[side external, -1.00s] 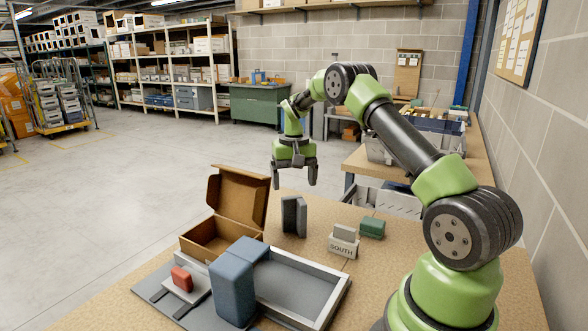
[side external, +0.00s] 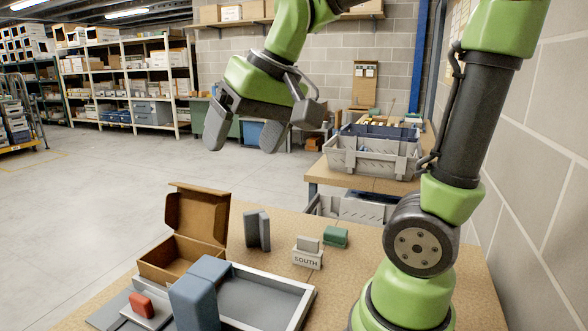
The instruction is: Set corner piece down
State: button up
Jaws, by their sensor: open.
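A dark grey angled piece (side external: 257,230), which looks like the corner piece, stands upright on the table behind the tray. My gripper (side external: 244,141) is open and empty. It hangs high in the air, its fingers pointing down, and appears above the piece in the picture with a clear gap. How far it is from the piece in depth I cannot tell.
An open cardboard box (side external: 198,220), a grey-rimmed tray (side external: 300,303), a tall blue block (side external: 195,304) and a red block (side external: 142,303) occupy the table's left. A block marked SOUTH (side external: 307,259) and a green block (side external: 335,237) lie right. Grey crates (side external: 370,160) stand behind.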

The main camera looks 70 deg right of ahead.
jog(key=s+a+f+t, duration=0.1)
jog(key=s+a, duration=0.1)
jog(key=s, duration=0.2)
jog(key=s+a+f+n+t+y, duration=0.1)
jog(key=s+a, duration=0.1)
jog(key=s, duration=0.3)
jog(key=shift+a, duration=0.3)
jog(key=shift+f, duration=0.1)
dwell(0.4)
